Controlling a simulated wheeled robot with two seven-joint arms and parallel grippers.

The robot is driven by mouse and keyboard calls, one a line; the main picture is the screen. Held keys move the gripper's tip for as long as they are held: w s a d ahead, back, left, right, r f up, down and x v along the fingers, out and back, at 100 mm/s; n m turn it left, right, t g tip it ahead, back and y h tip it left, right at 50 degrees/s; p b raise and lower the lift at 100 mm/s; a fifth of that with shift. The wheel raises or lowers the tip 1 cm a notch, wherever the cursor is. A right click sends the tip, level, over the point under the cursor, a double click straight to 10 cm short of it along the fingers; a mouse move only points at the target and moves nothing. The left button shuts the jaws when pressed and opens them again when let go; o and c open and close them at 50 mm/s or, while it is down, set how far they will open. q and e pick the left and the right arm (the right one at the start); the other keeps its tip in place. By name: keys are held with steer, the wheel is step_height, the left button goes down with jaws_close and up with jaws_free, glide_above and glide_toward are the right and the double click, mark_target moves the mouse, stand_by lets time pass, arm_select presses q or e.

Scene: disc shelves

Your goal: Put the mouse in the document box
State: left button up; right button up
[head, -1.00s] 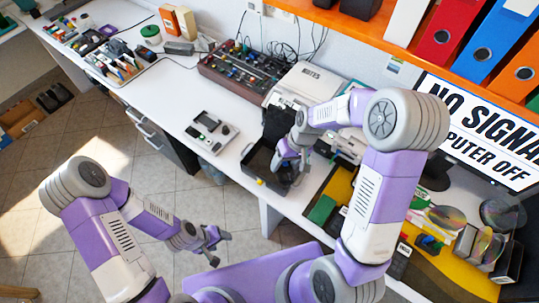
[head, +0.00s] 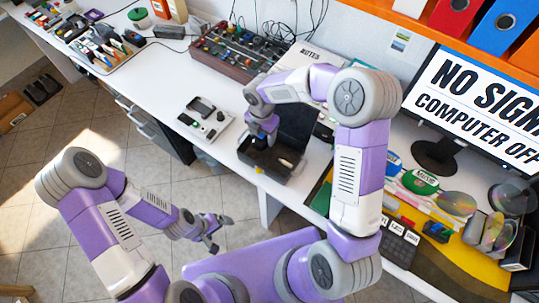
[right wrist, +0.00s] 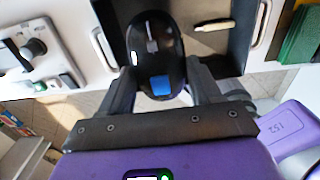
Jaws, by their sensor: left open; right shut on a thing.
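A black mouse (right wrist: 153,50) with a blue patch is between the fingers of my right gripper (right wrist: 158,88), which is shut on it. In the head view this gripper (head: 262,136) is at the left part of the open black document box (head: 262,171), and the mouse is hard to make out there. In the right wrist view the mouse overlaps the dark box (right wrist: 225,55); I cannot tell its height above the floor of the box. My left gripper (head: 212,231) is open and empty, away from the desk.
A small pale object (right wrist: 205,25) lies inside the box. A grey device with a dark knob (head: 203,120) is left of the box. A mixer-like console (head: 235,50) stands behind. A monitor (head: 470,110) and several discs are at right.

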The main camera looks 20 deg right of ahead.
step_height(320, 180, down, 9)
steer(key=shift+f+b, duration=0.2)
steer(key=shift+b, duration=1)
steer(key=shift+f, duration=0.1)
steer(key=o, duration=1.1)
step_height(320, 180, up, 12)
steer(key=p, duration=0.3)
